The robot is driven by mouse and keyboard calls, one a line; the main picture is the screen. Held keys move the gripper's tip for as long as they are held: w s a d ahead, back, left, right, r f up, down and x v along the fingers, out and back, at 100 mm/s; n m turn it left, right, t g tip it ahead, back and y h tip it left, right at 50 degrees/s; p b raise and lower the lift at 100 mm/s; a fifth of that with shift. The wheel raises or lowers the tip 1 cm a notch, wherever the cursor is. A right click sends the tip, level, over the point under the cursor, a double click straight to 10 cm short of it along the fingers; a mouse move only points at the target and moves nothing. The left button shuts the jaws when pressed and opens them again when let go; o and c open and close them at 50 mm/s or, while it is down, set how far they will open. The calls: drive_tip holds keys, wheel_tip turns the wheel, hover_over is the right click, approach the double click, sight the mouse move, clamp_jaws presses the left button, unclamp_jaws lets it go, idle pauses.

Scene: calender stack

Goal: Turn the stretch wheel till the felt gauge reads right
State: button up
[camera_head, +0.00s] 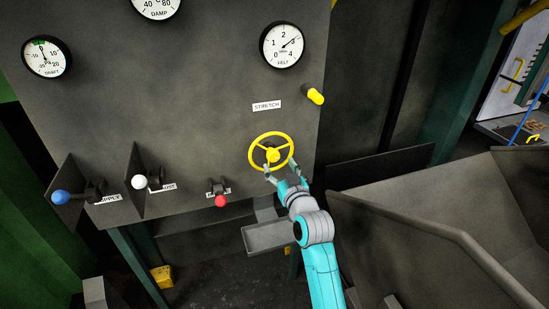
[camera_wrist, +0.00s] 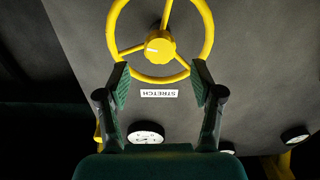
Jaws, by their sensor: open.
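The yellow three-spoked stretch wheel (camera_head: 271,138) is mounted on a grey panel, under a white STRETCH label (camera_head: 267,105). The round white FELT gauge (camera_head: 283,46) is above it, its needle pointing up and right, near the 3. My gripper (camera_head: 280,169) is open and empty in front of the wheel's lower part in the head view. In the wrist view, the label is upside down and my gripper (camera_wrist: 160,83) has its two fingers spread on either side of the wheel's (camera_wrist: 160,48) near rim. I cannot tell whether they touch it.
A yellow-tipped knob (camera_head: 315,96) sticks out right of the label. Left are a red knob (camera_head: 221,201), a white knob (camera_head: 138,181), a blue knob (camera_head: 61,197) and plates jutting out. A grey tray (camera_head: 270,236) is below, a large metal bin (camera_head: 440,215) at right.

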sight(274, 157)
drive_tip(key=shift+x, duration=2.7)
drive_tip(key=shift+c, duration=0.2)
clamp_jaws()
